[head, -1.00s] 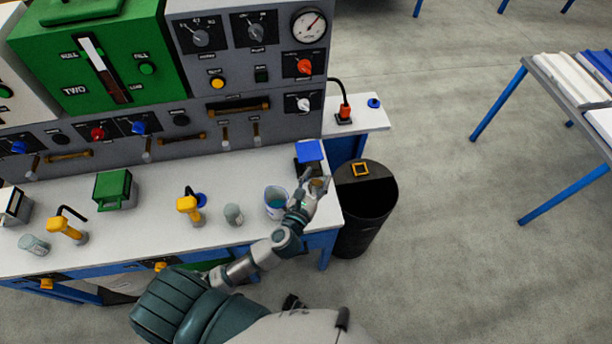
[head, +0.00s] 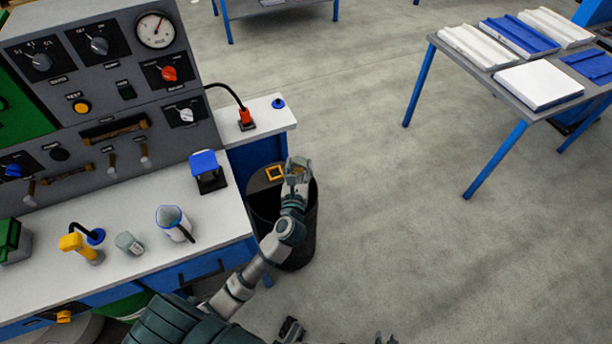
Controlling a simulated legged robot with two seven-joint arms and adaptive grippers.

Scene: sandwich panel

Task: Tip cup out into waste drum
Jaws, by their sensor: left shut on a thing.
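My left gripper (head: 297,168) is above the right part of the black waste drum (head: 272,210), at the bench's right end. It is shut on the cup, which is small and mostly hidden by the fingers; I cannot tell its tilt.
On the white bench (head: 205,240) stand a jug with blue inside (head: 174,222), a grey beaker (head: 129,243), a yellow-handled tool (head: 80,247) and a blue-topped stand (head: 207,172). A table with white and blue panels (head: 538,84) is at the right. The floor between is clear.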

